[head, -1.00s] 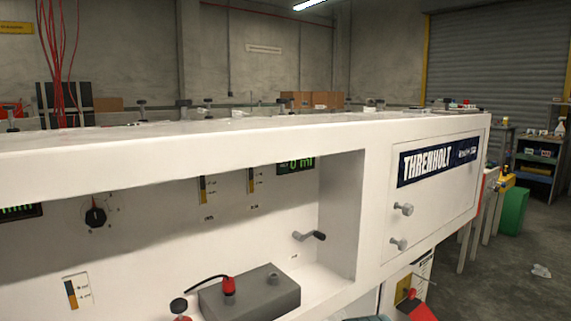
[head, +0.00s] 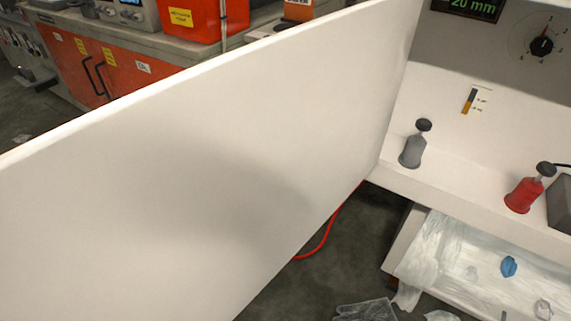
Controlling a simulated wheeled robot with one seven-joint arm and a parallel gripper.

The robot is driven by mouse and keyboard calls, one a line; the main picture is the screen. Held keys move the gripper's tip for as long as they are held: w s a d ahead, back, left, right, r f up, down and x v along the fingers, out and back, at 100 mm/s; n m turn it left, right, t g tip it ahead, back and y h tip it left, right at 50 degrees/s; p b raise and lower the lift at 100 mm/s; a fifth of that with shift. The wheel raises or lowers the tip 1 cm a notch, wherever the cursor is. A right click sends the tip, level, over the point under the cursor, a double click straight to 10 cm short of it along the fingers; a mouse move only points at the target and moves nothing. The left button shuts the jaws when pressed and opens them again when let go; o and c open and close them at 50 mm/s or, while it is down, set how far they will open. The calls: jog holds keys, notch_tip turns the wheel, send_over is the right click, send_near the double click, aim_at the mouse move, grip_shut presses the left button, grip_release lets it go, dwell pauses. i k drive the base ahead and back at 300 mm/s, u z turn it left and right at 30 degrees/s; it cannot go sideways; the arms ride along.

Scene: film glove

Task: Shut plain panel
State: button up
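A large plain white panel (head: 200,170) fills the left and middle of the head view. It stands swung open, its far edge at the left side of the white cabinet's recess (head: 440,110). A soft dark shadow lies on its face. No handle shows on the side facing me. My gripper is not in view.
Inside the recess stand a grey bottle-like knob (head: 412,150) and a red one (head: 524,194). Below is an open tray (head: 411,239) lined with clear plastic. A glove (head: 366,310) and a red cable (head: 322,245) lie on the floor. Orange cabinets (head: 105,75) stand behind the panel.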

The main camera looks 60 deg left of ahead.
aim_at(181, 196)
jog(key=z, duration=0.05)
jog(key=k, duration=1.4)
jog(key=z, duration=1.5)
jog(key=k, duration=1.9)
jog(key=u, duration=1.45)
jog(key=i, duration=1)
jog(key=u, duration=0.75)
